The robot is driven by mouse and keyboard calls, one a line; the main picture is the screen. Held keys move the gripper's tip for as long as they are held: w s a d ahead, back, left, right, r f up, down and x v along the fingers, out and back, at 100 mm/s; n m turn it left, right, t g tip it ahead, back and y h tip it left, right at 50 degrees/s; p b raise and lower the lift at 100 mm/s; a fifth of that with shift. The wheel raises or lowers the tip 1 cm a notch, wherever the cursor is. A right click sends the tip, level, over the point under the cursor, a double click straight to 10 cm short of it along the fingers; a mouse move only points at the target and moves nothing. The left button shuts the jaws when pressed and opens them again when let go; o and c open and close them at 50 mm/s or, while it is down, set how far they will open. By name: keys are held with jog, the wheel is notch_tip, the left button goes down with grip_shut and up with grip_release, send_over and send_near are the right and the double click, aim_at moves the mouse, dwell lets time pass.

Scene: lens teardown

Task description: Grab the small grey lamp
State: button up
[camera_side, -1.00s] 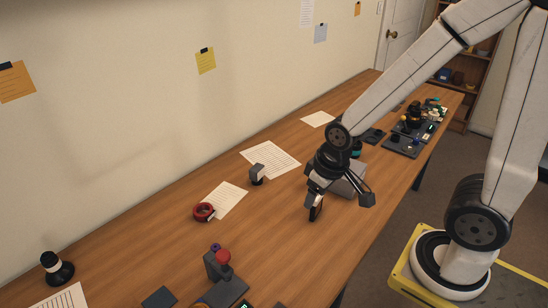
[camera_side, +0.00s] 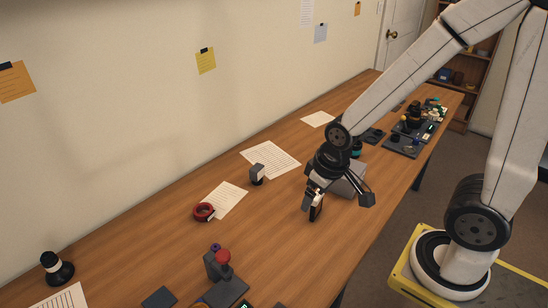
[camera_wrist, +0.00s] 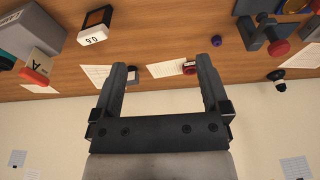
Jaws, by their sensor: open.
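A small grey piece with a pale front face and a dark base, which looks like the small grey lamp (camera_side: 257,173), stands on the table at the lower edge of a printed sheet. In the wrist view it shows small, just right of the left finger, partly hidden and hard to make out (camera_wrist: 132,77). My gripper (camera_side: 309,202) is open and empty. It is above the table, to the right of the lamp and nearer the front edge, apart from it. Its two fingers (camera_wrist: 161,66) show in the wrist view.
A small dark box marked 0.6 (camera_wrist: 95,27) stands close to my gripper. A grey box (camera_side: 350,180) is behind it. A red tape roll (camera_side: 204,211) lies left of the lamp. A grey device with a red knob (camera_side: 223,266) stands in the foreground. Bare wood lies between gripper and lamp.

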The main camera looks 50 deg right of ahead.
dwell(0.3)
jog(key=w+a+f+m+y, duration=0.2)
jog(key=w+f+m+y, duration=0.45)
jog(key=m, duration=0.65)
jog(key=m+t, duration=0.8)
jog(key=m, duration=0.7)
send_over(261, 169)
jog(key=s+a, duration=0.7)
jog(key=a, duration=0.1)
notch_tip(261, 169, down, 5)
jog(key=w+d+f+m+t+h, duration=0.1)
jog(key=d+m, duration=0.1)
jog(key=d, duration=0.1)
jog(key=w+d+f+m+t+h, duration=0.1)
jog(key=d+m+h, duration=0.1)
jog(key=d, duration=0.1)
jog(key=w+d+f+m+h, duration=0.1)
jog(key=d+f+m, duration=0.1)
jog(key=d, duration=0.1)
jog(key=shift+w+t+h, duration=0.15)
jog(key=shift+t+h, duration=0.2)
jog(key=shift+t, duration=0.05)
jog(key=shift+x, duration=1.3)
jog(key=shift+w+a, duration=0.15)
